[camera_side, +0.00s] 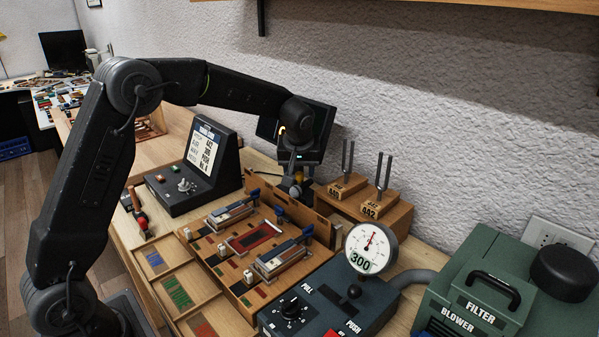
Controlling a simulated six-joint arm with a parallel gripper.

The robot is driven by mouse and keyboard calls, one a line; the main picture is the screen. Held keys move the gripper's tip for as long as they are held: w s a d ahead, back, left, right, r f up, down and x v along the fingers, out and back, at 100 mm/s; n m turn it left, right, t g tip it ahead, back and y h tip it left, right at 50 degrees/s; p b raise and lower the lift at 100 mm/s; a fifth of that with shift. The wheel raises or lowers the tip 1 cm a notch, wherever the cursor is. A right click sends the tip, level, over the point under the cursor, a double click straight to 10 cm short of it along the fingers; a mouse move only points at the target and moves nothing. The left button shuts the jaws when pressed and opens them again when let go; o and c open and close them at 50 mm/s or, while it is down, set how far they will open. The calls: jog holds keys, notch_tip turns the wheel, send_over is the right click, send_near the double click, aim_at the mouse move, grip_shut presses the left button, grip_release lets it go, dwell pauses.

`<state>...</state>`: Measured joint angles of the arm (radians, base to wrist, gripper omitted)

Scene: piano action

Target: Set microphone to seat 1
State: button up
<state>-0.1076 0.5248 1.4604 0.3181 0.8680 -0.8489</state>
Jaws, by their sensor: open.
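My gripper (296,190) is open behind the wooden board (212,262), near the back wall. A small yellow-topped piece (299,173) shows at the gripper; I cannot tell whether it is the microphone. No other microphone can be made out. The board carries two blocks with dark and metal parts, the rear block (231,213) and the front block (280,260), with a red strip (254,237) between them. Small white pegs (221,250) stand along the board's left side. Their seat numbers are too small to read. The gripper hides part of the area behind the board.
A console with a screen (206,147) stands at the left. Two tuning forks (347,160) stand on wooden blocks to the right of the gripper. A gauge (370,248) on a dark box and a green filter blower (485,290) stand at the right front. A tray (172,268) lies at the left front.

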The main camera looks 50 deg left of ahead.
jog(key=shift+x, duration=0.75)
jog(key=shift+c, duration=0.3)
grip_shut()
jog(key=shift+a, duration=0.1)
